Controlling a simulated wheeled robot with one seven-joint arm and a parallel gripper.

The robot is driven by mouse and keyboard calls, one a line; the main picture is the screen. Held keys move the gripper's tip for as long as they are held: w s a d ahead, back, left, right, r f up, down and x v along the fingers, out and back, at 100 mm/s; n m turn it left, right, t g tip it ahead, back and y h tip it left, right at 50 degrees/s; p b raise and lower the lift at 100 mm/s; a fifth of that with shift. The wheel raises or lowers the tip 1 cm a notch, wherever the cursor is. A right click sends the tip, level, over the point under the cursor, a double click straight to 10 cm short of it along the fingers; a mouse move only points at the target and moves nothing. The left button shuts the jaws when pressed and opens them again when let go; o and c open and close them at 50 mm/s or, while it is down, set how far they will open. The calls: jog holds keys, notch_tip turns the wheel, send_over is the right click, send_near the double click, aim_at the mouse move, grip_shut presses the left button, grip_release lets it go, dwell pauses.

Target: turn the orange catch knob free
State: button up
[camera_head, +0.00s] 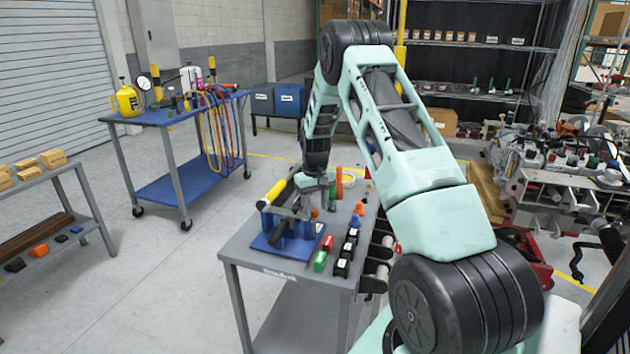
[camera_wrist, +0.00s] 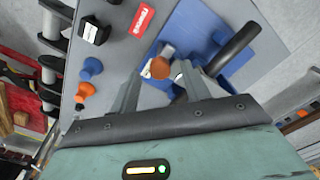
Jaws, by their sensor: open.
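The orange catch knob (camera_wrist: 160,68) shows in the wrist view beside the blue fixture (camera_wrist: 208,52). My gripper (camera_wrist: 158,77) is open, with one finger on either side of the knob as seen from the wrist; I cannot tell whether either finger touches it. In the head view my gripper (camera_head: 315,184) hangs over the cart top by the blue fixture (camera_head: 284,243), whose lever has a yellow grip (camera_head: 272,193). In the wrist view a dark bar (camera_wrist: 235,50) lies right of the knob.
Another orange knob-like piece (camera_wrist: 85,90) and a blue one (camera_wrist: 92,67) stand to the left in the wrist view. A blue tool cart (camera_head: 165,180) stands back left.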

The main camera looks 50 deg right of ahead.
aim_at(315, 211)
notch_tip(315, 211, up, 16)
jog(key=b, duration=0.2)
dwell(0.6)
jog(key=w+a+n, duration=0.1)
jog(key=a+n, duration=0.1)
jog(key=a, duration=1.2)
jog(key=s+a+n+y, duration=0.15)
jog(key=s+a, duration=0.25)
jog(key=a, duration=0.7)
jog(key=s+a+n, duration=0.3)
jog(key=s+a, duration=0.1)
jog(key=a, duration=0.8)
jog(key=s+a+f+n, duration=0.1)
jog(key=s+a, duration=0.3)
jog(key=s, duration=0.3)
jog(key=s+a+n, duration=0.2)
jog(key=s+a, duration=0.1)
jog(key=s, duration=0.5)
jog(key=s+a+f+n, duration=0.1)
jog(key=s+a, duration=0.3)
jog(key=s, duration=0.4)
jog(key=shift+s+a+f+n+h, duration=0.15)
jog(key=shift+a+f+n+h, duration=0.25)
jog(key=shift+n, duration=0.35)
jog(key=shift+d, duration=0.1)
jog(key=shift+c, duration=0.2)
